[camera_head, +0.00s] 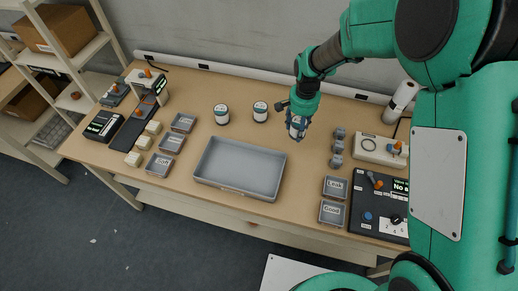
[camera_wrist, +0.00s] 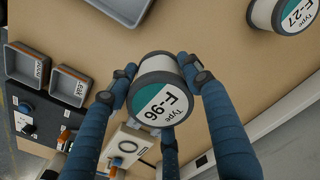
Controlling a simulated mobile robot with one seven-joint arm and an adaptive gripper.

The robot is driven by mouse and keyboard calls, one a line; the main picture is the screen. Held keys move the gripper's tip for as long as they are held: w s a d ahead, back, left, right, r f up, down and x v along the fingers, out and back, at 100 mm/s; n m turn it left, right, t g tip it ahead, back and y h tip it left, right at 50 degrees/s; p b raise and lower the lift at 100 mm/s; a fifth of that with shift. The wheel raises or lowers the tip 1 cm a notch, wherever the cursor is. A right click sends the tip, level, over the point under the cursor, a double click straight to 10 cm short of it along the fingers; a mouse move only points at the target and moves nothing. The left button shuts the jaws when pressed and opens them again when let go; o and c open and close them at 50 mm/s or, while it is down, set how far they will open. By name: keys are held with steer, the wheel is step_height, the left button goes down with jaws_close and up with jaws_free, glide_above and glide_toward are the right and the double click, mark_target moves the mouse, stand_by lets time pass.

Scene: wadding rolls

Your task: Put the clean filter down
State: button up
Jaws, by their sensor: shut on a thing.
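My gripper (camera_head: 298,122) is shut on a white filter with a dark rim and a green-and-white label reading "Type F-96" (camera_wrist: 160,98). In the wrist view the blue fingers grip its sides. In the head view the held filter is small and partly hidden by the fingers, above the table right of the other filters. Two similar filters stand upright on the table left of my gripper, one at the left (camera_head: 221,114) and one nearer (camera_head: 260,111).
A large empty grey tray (camera_head: 282,172) lies at the table's middle front. Small grey pieces (camera_head: 338,146), a white device (camera_head: 372,147) and a black control panel (camera_head: 378,218) are further right.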

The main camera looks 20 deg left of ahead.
steer(key=shift+n, duration=0.3)
steer(key=s+a, duration=0.2)
steer(key=a, duration=0.1)
steer(key=s+a, duration=0.2)
steer(key=a, duration=0.1)
steer(key=s+a, duration=0.2)
steer(key=a, duration=0.1)
steer(key=shift+s+r, duration=0.25)
steer(key=s+a, duration=0.9)
steer(key=shift+s+n, duration=0.25)
steer(key=shift+n, duration=0.15)
steer(key=b, duration=0.1)
glide_above(241, 170)
steer(key=shift+d+f, duration=0.1)
steer(key=shift+f, duration=2.3)
steer(key=shift+f+b, duration=0.75)
steer(key=shift+f, duration=1.7)
steer(key=shift+f, duration=0.1)
